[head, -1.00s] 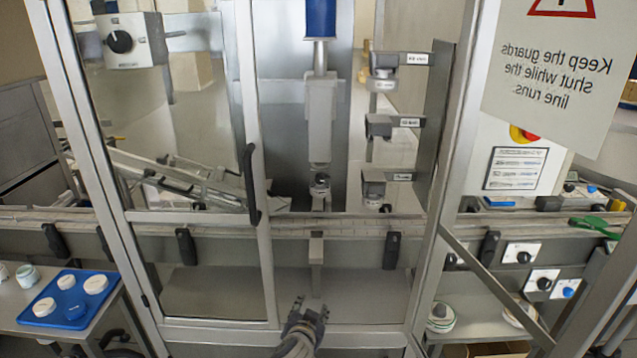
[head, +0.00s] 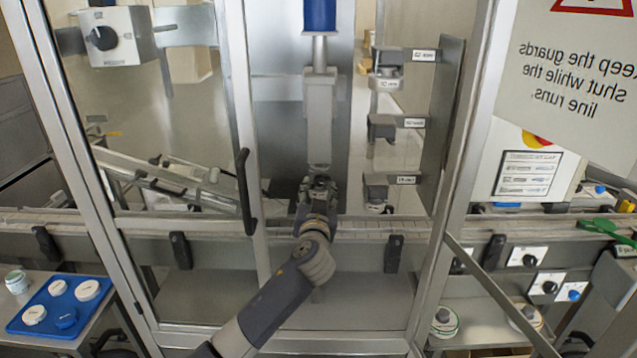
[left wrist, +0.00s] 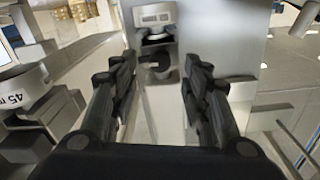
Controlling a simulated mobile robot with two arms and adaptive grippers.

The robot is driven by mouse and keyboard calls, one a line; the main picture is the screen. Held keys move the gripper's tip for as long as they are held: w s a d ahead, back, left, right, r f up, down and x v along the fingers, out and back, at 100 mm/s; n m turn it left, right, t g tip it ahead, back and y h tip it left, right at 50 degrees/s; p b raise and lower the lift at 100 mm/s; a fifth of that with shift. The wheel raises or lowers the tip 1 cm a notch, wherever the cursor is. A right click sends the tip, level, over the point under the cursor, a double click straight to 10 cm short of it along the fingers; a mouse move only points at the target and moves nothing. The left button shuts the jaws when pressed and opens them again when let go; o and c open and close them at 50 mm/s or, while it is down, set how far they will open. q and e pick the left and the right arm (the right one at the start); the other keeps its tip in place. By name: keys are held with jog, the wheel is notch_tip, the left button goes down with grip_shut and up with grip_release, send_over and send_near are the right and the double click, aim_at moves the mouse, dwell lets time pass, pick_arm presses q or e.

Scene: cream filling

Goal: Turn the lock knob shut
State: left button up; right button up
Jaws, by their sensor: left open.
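My left gripper (head: 318,186) reaches up into the filling machine, at the lower end of the upright grey filler body (head: 319,115). The gripper hides most of that lower end in the head view. In the left wrist view the open fingers (left wrist: 158,64) stand apart, with a small dark round part (left wrist: 158,66) under a pale block (left wrist: 155,17) ahead between them. I cannot tell whether this is the lock knob, or whether the fingers touch it. My right gripper is not in view.
A rack (head: 440,130) with several labelled fittings stands right of the filler. A glass door with a black handle (head: 246,190) is at the left. A grey switch box (head: 112,38) with a black knob hangs at upper left. A conveyor rail (head: 360,240) crosses the front.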

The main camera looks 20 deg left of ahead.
aim_at(319, 183)
pick_arm(q)
jog(key=x, duration=0.3)
jog(key=shift+w, duration=0.4)
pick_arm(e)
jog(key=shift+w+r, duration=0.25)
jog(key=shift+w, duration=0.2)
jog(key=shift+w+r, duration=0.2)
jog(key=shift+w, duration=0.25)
pick_arm(q)
jog(key=shift+c, duration=0.9)
grip_shut()
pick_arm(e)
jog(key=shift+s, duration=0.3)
